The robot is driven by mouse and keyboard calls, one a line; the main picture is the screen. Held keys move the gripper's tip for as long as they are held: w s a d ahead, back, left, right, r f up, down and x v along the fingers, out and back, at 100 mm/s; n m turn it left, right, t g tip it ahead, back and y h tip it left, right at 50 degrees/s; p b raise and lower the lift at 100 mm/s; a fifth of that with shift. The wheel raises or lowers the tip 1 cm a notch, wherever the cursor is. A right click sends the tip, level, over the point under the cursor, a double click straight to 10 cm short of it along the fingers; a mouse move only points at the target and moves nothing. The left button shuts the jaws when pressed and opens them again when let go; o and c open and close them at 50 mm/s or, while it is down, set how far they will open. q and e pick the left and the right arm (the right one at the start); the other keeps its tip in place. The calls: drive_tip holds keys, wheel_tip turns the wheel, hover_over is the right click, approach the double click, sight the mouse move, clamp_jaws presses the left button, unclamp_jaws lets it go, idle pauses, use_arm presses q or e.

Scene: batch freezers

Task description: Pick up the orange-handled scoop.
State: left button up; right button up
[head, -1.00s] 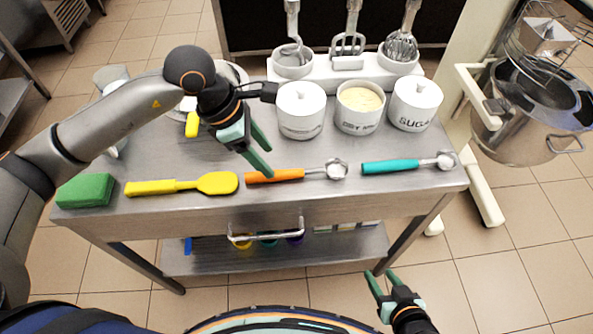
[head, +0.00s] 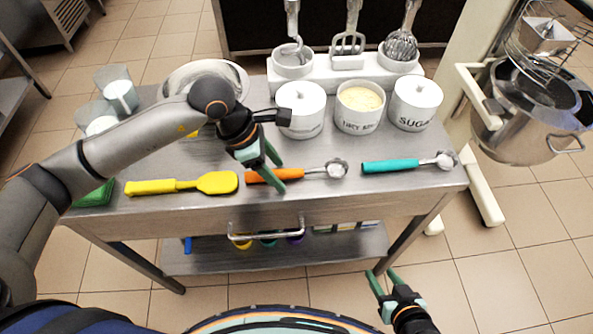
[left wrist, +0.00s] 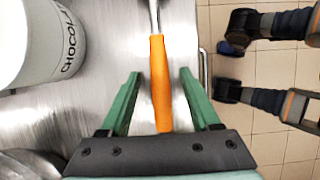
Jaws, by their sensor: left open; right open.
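The orange-handled scoop (head: 310,172) lies on the steel table near its front edge, handle to the left and metal scoop head to the right. My left gripper (head: 280,174) is open over the handle. In the left wrist view the orange handle (left wrist: 160,85) runs between the two open green fingers of my left gripper (left wrist: 156,88), apart from both. Whether the fingertips reach down to handle height is hard to tell. My right gripper (head: 380,281) is open and empty, low in front of the table.
A teal-handled scoop (head: 400,165) lies to the right and a yellow spatula (head: 190,184) to the left. A green sponge (head: 95,196) is partly behind my arm. White canisters (head: 302,112) stand behind the scoop. A drawer handle (head: 265,235) juts out below the table's front edge.

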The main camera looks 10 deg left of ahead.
use_arm(q)
drive_tip(key=shift+f, duration=0.15)
clamp_jaws()
idle(0.4)
